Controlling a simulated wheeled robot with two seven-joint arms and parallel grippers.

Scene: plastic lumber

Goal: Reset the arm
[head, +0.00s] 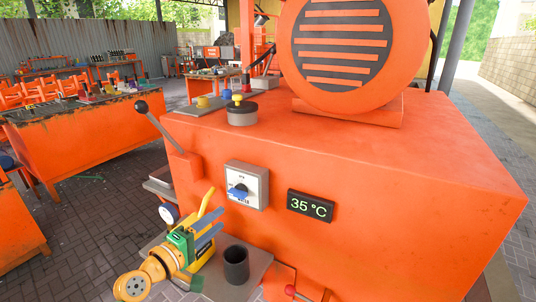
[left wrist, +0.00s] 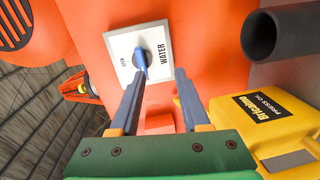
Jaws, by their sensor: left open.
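My left gripper (head: 219,222) is open and empty in front of the orange machine's front face (head: 400,225). The left wrist view shows its two grey-blue fingers (left wrist: 161,76) apart, with nothing between them. A white switch plate (head: 262,188) with a blue knob (head: 238,191) is on that face, just beyond the fingertips. In the left wrist view the plate (left wrist: 158,48) reads WATER, and the knob (left wrist: 141,60) appears close to the left finger's tip; I cannot tell whether they touch. My right gripper is not in view.
A dark tube (head: 236,266) stands on a grey ledge right of my gripper. A yellow oil container (left wrist: 275,120) is close beside the fingers. A display (head: 310,206) reads 35 °C. A black-knobbed lever (head: 142,107) sticks out left. Orange workbenches (head: 95,135) stand further left.

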